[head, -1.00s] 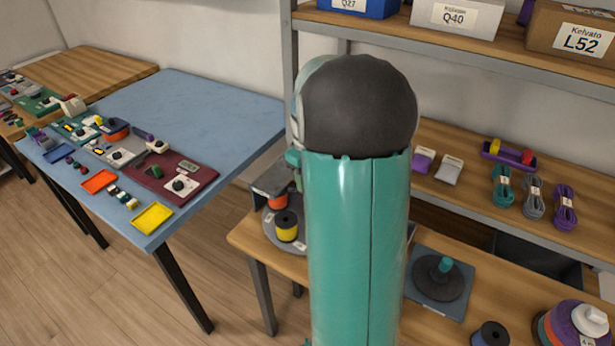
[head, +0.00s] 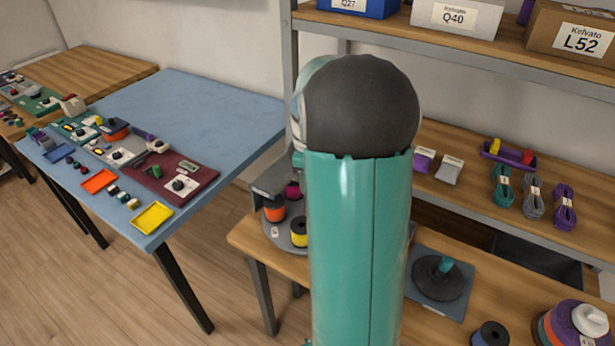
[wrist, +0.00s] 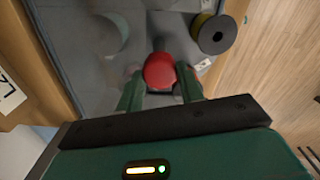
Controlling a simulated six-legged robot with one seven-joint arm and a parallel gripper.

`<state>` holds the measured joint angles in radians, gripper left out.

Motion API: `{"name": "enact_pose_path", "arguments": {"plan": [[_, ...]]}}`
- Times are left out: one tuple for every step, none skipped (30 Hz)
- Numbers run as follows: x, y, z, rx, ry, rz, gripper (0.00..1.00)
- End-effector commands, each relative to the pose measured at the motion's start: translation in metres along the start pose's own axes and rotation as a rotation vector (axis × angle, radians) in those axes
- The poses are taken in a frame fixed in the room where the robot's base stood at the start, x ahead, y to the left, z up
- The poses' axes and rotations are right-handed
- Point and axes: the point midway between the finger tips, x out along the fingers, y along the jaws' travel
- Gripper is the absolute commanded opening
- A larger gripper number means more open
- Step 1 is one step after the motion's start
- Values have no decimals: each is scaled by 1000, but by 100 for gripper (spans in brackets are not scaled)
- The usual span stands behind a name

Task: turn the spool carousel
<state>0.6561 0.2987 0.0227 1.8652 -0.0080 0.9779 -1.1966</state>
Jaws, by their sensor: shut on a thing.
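The spool carousel (head: 283,243) is a round grey plate on the wooden bench, half hidden behind my arm in the head view. An orange spool (head: 273,208), a yellow spool (head: 299,233) and a magenta spool (head: 292,190) stand on it. In the wrist view my gripper (wrist: 161,88) has its two green fingers closed around a red knob (wrist: 159,70). A yellow spool (wrist: 214,34) with a dark top stands to the right of the knob. My gripper is hidden behind my arm in the head view.
A grey bracket (head: 274,182) stands over the back of the carousel. To the right are a dark round base with a teal peg (head: 444,266), a dark spool (head: 490,334) and stacked coloured discs (head: 578,326). A blue table (head: 215,105) with coloured trays stands left.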

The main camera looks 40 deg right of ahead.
Motion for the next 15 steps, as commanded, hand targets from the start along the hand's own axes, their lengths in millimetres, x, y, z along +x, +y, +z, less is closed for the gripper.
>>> {"name": "enact_pose_path", "arguments": {"plan": [[-2,1,-1,-24,3,4,0],[-2,1,-1,-39,3,4,0],[-2,1,-1,-58,3,4,0],[-2,1,-1,-74,3,4,0],[-2,1,-1,-88,3,4,0],[-2,1,-1,-109,3,4,0],[-2,1,-1,-123,3,4,0],[-2,1,-1,-139,3,4,0],[-2,1,-1,-158,2,4,0],[-2,1,-1,-174,2,4,0],[-2,1,-1,-188,2,4,0],[-2,1,-1,-209,2,4,0],[-2,1,-1,-223,2,4,0],[-2,1,-1,-239,2,4,0],[-2,1,-1,-258,2,4,0]]}}
